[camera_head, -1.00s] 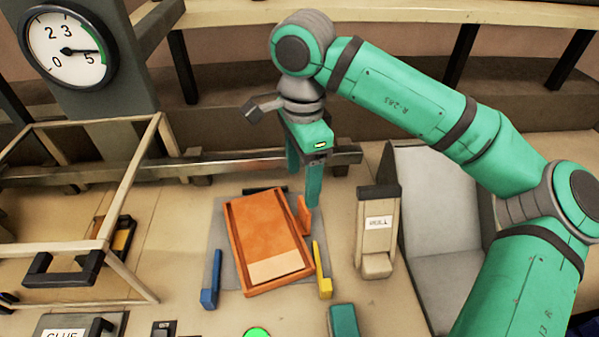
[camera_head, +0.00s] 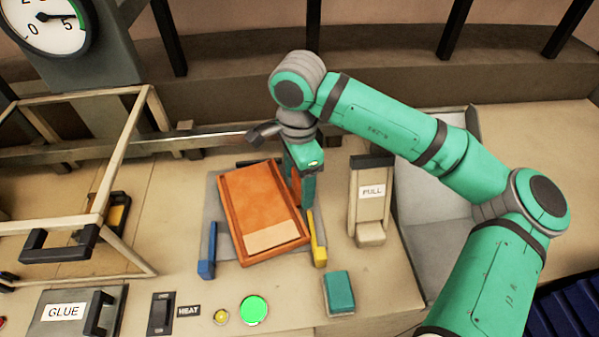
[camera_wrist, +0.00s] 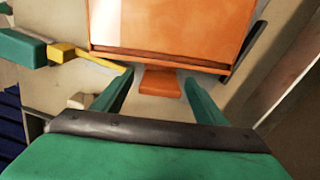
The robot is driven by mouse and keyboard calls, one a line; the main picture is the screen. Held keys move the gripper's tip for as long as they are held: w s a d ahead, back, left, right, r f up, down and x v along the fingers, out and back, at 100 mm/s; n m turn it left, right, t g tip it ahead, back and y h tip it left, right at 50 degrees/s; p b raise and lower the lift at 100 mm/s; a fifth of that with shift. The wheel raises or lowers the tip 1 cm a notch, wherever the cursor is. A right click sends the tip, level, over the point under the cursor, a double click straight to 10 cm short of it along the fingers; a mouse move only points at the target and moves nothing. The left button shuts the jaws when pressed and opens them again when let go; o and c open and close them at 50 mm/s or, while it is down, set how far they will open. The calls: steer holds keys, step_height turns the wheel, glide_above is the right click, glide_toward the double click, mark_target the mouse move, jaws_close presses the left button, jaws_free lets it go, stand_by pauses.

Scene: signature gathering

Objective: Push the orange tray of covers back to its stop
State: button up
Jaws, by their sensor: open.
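The orange tray (camera_head: 278,253) lies on a grey plate in the middle of the bench, turned a little askew. Orange covers (camera_head: 258,195) with a pale strip at the front lie in it. My gripper (camera_head: 300,190) is low at the tray's right side, with its fingers apart. In the wrist view the tray's near wall (camera_wrist: 160,58) is just ahead, and an orange tab (camera_wrist: 160,84) on it lies between the open fingers (camera_wrist: 160,78). A dark bar (camera_head: 262,163) shows at the tray's back edge, partly hidden; I cannot tell whether they touch.
A blue post (camera_head: 207,255) stands left of the tray and a yellow post (camera_head: 317,240) right of its front. A PULL lever (camera_head: 371,205) stands farther right. A teal block (camera_head: 339,293), a green button (camera_head: 253,310) and a GLUE box (camera_head: 70,312) are in front.

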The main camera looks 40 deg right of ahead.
steer(key=c, duration=1.3)
steer(key=shift+w+d, duration=0.3)
steer(key=shift+w, duration=0.1)
steer(key=shift+w+d, duration=0.15)
steer(key=shift+d, duration=0.15)
steer(key=o, duration=1.3)
steer(key=shift+w, duration=0.1)
steer(key=shift+o, duration=0.2)
steer(key=shift+a, duration=0.1)
step_height(320, 180, up, 11)
